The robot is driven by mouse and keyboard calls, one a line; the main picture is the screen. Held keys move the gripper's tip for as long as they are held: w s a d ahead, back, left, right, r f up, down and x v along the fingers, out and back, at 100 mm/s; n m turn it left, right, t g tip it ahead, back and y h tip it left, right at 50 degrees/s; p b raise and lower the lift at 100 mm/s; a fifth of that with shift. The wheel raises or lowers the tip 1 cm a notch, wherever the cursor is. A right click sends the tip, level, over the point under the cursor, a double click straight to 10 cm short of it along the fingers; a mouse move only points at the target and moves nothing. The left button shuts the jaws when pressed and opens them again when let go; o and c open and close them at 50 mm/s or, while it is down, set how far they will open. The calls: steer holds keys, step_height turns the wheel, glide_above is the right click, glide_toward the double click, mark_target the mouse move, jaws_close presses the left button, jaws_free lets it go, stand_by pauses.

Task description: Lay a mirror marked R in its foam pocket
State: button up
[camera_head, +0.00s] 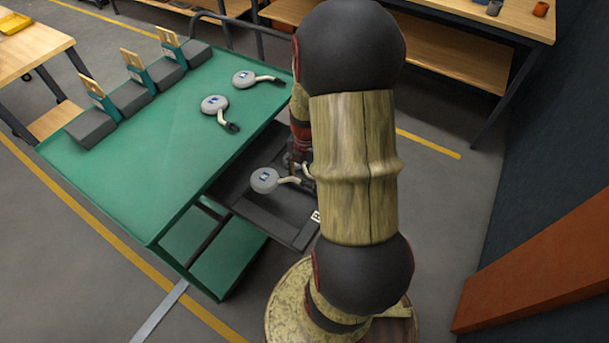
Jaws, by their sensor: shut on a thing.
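A round grey mirror (263,180) with a blue label and a pale stem is over the dark foam tray (232,192), at the right side of the green table. My gripper (296,172) is shut on this mirror, at its stem; my arm hides much of the gripper. I cannot tell whether the mirror touches the foam. Dark recesses show in the tray, and my arm covers its right part. Two more mirrors, one nearer (214,104) and one farther (244,79), lie on the green table. The letters on the labels are too small to read.
The green table (150,190) has a wide clear top. Several grey blocks (92,127) with upright wooden cards stand along its left edge. A dark rail (230,22) rises at its far end. Wooden benches (450,60) stand behind, and an orange beam (540,270) lies at right.

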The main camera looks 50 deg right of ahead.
steer(key=shift+f+b, duration=2.35)
steer(key=shift+f, duration=1.25)
steer(key=o, duration=1.4)
step_height(320, 180, up, 12)
steer(key=shift+d, duration=0.15)
